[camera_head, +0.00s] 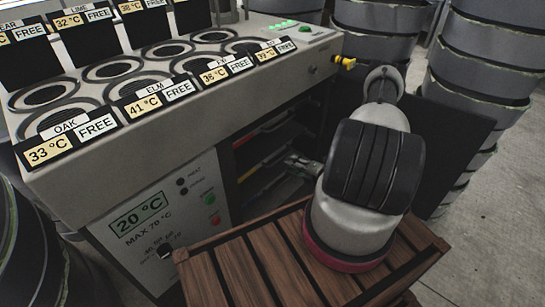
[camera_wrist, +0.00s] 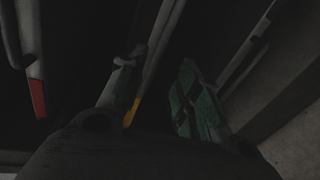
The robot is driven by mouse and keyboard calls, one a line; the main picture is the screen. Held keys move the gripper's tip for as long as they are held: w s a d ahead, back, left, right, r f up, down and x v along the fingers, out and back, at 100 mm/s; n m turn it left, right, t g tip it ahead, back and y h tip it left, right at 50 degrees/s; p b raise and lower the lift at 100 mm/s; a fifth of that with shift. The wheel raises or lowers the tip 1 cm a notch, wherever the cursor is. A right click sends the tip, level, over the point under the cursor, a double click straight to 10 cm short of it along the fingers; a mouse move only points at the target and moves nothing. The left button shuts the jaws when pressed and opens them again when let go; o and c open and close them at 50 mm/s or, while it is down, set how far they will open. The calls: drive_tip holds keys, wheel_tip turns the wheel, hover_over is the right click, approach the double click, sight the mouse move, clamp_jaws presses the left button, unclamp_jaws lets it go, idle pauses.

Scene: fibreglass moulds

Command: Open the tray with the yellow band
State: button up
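The tray with the yellow band (camera_head: 247,175) is in the dark open bay under the bench, below a red-banded one (camera_head: 243,141). My gripper (camera_head: 303,164) is at the mouth of this bay, partly hidden by my arm. In the wrist view my gripper (camera_wrist: 160,75) has its two fingers spread apart, the right one showing a green pad. The yellow band (camera_wrist: 131,112) shows as a small strip beside the left finger. A pale edge runs up between the fingers. I cannot tell whether a finger touches the tray.
The bench (camera_head: 225,95) above the bay carries round wells and temperature cards. A control panel (camera_head: 160,225) is left of the bay. A red band (camera_wrist: 37,98) shows at the left of the wrist view. Stacked grey drums (camera_head: 480,70) stand at the right, with bare floor nearby.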

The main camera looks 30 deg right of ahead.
sight(280, 157)
drive_tip(key=shift+m, duration=0.6)
drive_tip(key=x, duration=0.7)
drive_tip(key=shift+w+r, duration=0.15)
drive_tip(key=shift+w, duration=0.25)
drive_tip(key=shift+a, duration=0.1)
clamp_jaws()
